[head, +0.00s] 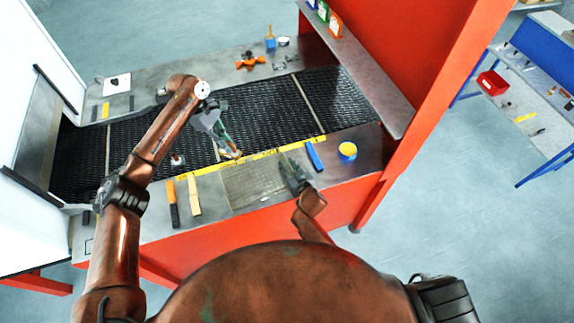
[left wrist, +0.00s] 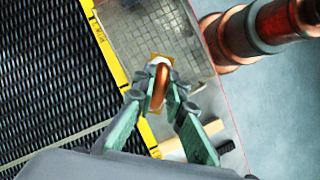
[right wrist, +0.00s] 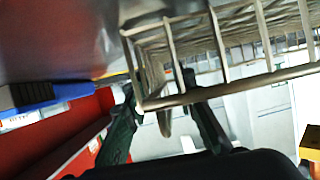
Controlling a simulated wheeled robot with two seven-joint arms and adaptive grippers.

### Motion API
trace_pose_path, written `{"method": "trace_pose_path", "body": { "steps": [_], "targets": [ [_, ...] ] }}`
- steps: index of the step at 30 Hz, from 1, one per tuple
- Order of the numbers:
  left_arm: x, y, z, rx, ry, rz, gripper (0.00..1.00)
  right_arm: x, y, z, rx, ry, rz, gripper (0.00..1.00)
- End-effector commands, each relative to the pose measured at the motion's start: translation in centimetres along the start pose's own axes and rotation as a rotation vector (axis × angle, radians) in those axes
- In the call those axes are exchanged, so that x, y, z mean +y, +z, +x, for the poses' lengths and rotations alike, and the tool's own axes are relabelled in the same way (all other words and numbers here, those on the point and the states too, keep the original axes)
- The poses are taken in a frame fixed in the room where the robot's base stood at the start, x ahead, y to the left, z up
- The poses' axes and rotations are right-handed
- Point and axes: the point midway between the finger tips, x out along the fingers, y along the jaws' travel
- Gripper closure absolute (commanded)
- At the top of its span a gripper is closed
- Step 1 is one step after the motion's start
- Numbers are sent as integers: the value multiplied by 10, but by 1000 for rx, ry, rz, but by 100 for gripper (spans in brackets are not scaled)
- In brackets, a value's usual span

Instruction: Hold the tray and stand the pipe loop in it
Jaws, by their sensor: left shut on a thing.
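The copper pipe loop (left wrist: 160,88) is between my left gripper's fingers (left wrist: 163,100), with a pale and yellowish end showing beyond them. In the head view my left gripper (head: 226,146) is shut on it above the belt's near edge, left of the tray. The wire mesh tray (head: 250,188) lies on the near ledge; part of its mesh (left wrist: 150,35) shows beyond the pipe loop in the left wrist view. My right gripper (head: 294,180) is at the tray's right side. In the right wrist view its fingers (right wrist: 160,100) stand apart around the tray's wire wall (right wrist: 215,92).
The black mesh belt (head: 265,110) runs behind the tray. An orange-handled tool (head: 172,205) and a wooden piece (head: 194,195) lie left of the tray. A red post borders the right.

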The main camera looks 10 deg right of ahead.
Motion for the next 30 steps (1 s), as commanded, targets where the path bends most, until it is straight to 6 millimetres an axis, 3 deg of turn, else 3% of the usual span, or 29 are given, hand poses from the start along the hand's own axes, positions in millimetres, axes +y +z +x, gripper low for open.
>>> {"method": "trace_pose_path", "body": {
  "steps": [8,19,30],
  "targets": [
    [1,1,-1,0,2,1,100,0,0,1,0,0,0,76],
    [1,1,-1,0,2,1,100,0,0,1,0,0,0,100],
    [1,1,-1,0,2,1,100,0,0,1,0,0,-1,100]
  ]
}}
